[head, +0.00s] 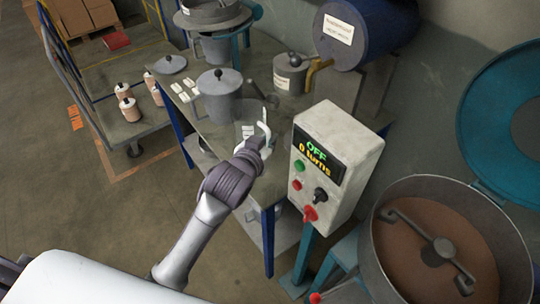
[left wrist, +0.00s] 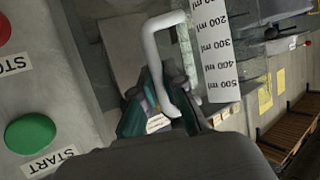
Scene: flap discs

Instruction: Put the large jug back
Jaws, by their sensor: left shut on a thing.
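The large jug (head: 247,131) is clear, with a white handle and a white scale label. It stands upright at the table's near right end, beside the control box; I cannot tell whether it touches the table top. In the left wrist view the handle (left wrist: 154,50) and the millilitre scale (left wrist: 217,52) show close up. My left gripper (head: 257,146) is shut on the jug's handle; in the left wrist view its fingers (left wrist: 170,112) close around the handle's lower part. My right gripper is not in view.
The table (head: 215,135) bears a grey lidded pot (head: 219,98), a smaller labelled pot (head: 289,76), a loose lid (head: 170,64) and white cards. A control box (head: 332,158) reading OFF, 0 turns stands close right. A mixing drum (head: 440,245) is at right, a blue barrel (head: 362,32) behind, a cart (head: 115,95) left.

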